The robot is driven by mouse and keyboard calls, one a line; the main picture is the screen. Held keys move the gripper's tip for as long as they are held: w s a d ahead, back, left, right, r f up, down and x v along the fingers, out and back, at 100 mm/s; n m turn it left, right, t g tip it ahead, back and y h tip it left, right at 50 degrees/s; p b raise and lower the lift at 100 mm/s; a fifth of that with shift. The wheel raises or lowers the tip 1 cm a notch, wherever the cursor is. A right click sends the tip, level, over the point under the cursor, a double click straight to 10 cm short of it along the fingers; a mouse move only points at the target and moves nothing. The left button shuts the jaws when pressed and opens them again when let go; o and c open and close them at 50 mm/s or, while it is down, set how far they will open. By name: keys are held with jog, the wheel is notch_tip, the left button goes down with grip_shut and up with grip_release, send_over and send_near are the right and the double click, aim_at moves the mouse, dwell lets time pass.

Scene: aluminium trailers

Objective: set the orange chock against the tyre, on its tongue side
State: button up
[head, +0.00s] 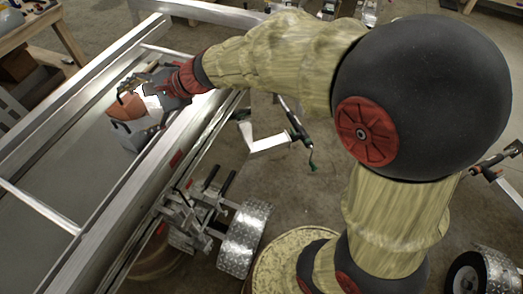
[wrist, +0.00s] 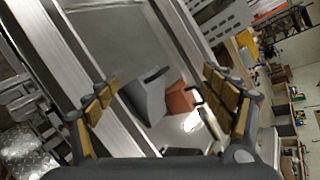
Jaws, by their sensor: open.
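In the wrist view, the orange chock (wrist: 180,98) and the grey chock (wrist: 146,98) lie side by side between my fingers, the orange one nearer the right finger. My gripper (head: 142,84) is open and empty close above them; its spread fingers also show in the wrist view (wrist: 160,80). I cannot tell whether a finger touches either chock. A dark tyre (head: 464,279) is partly visible at lower right; I cannot tell whether it is the task's tyre.
The trailer's aluminium rail (head: 143,182) runs diagonally beneath my arm. Diamond-plate fenders (head: 245,240) and a jack with a green handle (head: 297,128) stand on its right. A wooden bench (head: 28,28) is at upper left. Concrete floor lies between the trailers.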

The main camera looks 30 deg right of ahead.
jog(key=s+d+n+h, duration=0.1)
jog(key=s+d+n, duration=0.2)
jog(key=s, duration=0.4)
jog(key=s+d+n+g+h, duration=0.1)
jog(key=s+d+n+h, duration=0.1)
jog(key=s+d+n, duration=0.2)
jog(key=s+d+n+h, duration=0.2)
jog(key=s+d+n, duration=0.2)
jog(key=s, duration=0.6)
jog(key=shift+d+r+g, duration=0.3)
jog(key=shift+d, duration=0.2)
jog(key=shift+o, duration=0.4)
jog(key=s+d+n+h, duration=0.3)
jog(key=s+d+h, duration=0.1)
jog(key=s+d, duration=0.3)
jog(key=shift+d+f+n, duration=0.4)
jog(key=shift+d+f, duration=0.05)
jog(key=shift+d, duration=0.65)
jog(key=shift+o, duration=0.2)
jog(key=shift+s+d+h, duration=0.1)
jog(key=shift+d+h, duration=0.15)
jog(key=shift+h, duration=0.05)
